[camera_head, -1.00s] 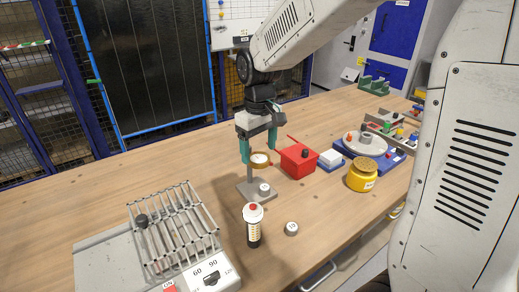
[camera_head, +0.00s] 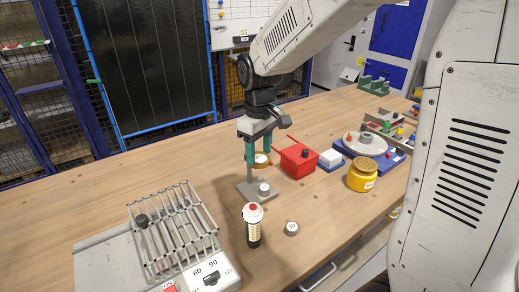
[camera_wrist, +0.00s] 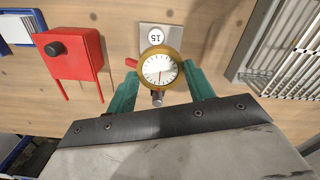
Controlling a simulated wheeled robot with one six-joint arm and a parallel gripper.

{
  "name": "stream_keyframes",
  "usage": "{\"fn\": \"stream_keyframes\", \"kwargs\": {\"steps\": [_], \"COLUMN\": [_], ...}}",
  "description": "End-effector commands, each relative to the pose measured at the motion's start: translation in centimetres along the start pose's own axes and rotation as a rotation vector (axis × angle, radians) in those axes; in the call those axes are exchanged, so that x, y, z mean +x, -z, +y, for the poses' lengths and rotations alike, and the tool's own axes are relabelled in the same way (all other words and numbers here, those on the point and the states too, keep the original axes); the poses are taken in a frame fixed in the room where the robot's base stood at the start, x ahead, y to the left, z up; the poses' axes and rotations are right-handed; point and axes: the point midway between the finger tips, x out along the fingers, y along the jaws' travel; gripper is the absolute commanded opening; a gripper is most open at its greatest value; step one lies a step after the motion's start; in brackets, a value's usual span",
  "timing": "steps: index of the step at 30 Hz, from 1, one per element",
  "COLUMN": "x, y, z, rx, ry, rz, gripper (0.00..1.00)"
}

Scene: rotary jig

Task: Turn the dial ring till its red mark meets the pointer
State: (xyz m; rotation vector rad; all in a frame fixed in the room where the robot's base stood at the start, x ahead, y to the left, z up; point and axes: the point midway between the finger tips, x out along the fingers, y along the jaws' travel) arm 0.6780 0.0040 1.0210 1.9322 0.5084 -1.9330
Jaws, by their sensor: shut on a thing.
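The dial gauge has a gold dial ring (camera_wrist: 176,53) around a white face (camera_wrist: 160,69) with fine ticks and a thin needle. In the head view, the ring (camera_head: 268,164) sits on a post above a grey base plate (camera_head: 245,190). My gripper (camera_wrist: 161,71) has its teal fingers shut on opposite sides of the ring; it also shows in the head view (camera_head: 258,158). A red piece (camera_wrist: 131,62) sticks out at the ring's left, by the left fingertip. A small red spot (camera_wrist: 158,89) shows at the ring's lower edge, beside a dark stub (camera_wrist: 157,98). I cannot tell which is mark or pointer.
A red box (camera_head: 298,160) with a black knob stands right of the gauge. A yellow jar (camera_head: 362,176), a white-and-black bottle (camera_head: 253,226) and a small round weight (camera_head: 291,228) stand nearby. A wire rack (camera_head: 175,235) lies front left. The table's left back is clear.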

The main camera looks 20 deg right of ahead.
Motion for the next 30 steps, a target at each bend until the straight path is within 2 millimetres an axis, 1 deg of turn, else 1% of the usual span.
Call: {"fn": "stream_keyframes", "kwargs": {"steps": [6,7,8,9,17,20,23,30], "x": [0.0,0.0,0.0,0.0,-0.1,-0.5,-1.9,-6.0], "y": [0.0,0.0,0.0,0.0,0.0,0.0,0.1,0.1], "z": [0.0,0.0,0.0,0.0,0.0,0.0,0.0,0.0], "rx": [-0.002,-0.002,-0.002,-0.002,-0.001,-0.001,-0.001,-0.001], "ry": [0.000,0.000,0.000,0.000,0.000,-0.001,-0.002,-0.002], "rz": [0.001,0.001,0.001,0.001,0.000,0.001,0.004,0.003], "gripper": [0.30,0.55,0.64,0.75,0.75,0.75,0.75,0.75]}}
